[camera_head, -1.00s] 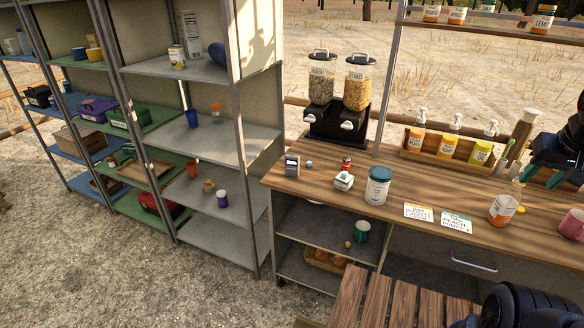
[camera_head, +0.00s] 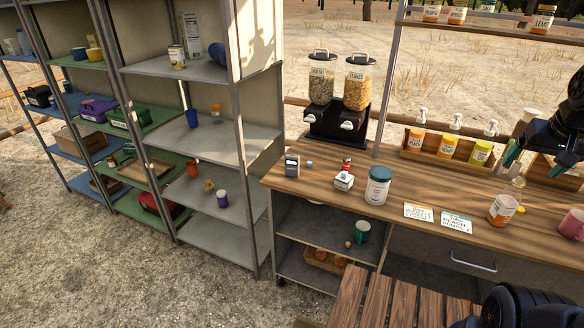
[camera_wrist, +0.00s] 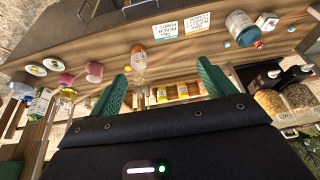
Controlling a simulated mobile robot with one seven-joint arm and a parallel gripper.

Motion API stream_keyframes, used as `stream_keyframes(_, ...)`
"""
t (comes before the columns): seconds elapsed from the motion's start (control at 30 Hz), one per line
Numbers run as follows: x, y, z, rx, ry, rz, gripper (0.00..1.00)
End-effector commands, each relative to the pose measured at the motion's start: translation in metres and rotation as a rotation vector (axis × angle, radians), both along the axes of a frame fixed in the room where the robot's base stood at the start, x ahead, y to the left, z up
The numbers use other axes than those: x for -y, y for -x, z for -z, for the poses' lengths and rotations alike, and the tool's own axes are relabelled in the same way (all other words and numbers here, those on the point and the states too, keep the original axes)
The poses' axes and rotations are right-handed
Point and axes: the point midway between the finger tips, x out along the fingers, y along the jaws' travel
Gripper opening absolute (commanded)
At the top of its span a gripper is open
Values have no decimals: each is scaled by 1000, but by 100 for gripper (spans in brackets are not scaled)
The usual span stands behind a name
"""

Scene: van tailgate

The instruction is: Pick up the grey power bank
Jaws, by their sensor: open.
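A small grey upright block with a dark face (camera_head: 292,165) stands at the left end of the wooden counter (camera_head: 330,200). It may be the grey power bank, but it is too small to be sure. A teal ball sits just right of it. My gripper (camera_head: 540,158) is over the right part of the counter, far right of the grey block. In the wrist view my gripper (camera_wrist: 162,80) shows two green fingers spread apart with nothing held between them. I cannot make out the grey block in the wrist view.
Cereal dispensers (camera_head: 338,125) rise behind the grey block. A sauce rack (camera_head: 447,148) is near my gripper. Shelving stands left.

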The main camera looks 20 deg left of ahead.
Motion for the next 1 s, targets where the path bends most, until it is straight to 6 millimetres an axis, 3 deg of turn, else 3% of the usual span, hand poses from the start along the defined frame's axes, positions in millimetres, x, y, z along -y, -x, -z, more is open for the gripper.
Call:
stream_keyframes(0.2, -32, -59, -13, -22, -20, -20, 82)
stream_keyframes(0.47, -87, -127, -16, -43, -34, -35, 82)
stream_keyframes(0.77, -173, -195, -3, -60, -38, -52, 82)
stream_keyframes(1.0, -259, -236, 22, -65, -31, -69, 82)
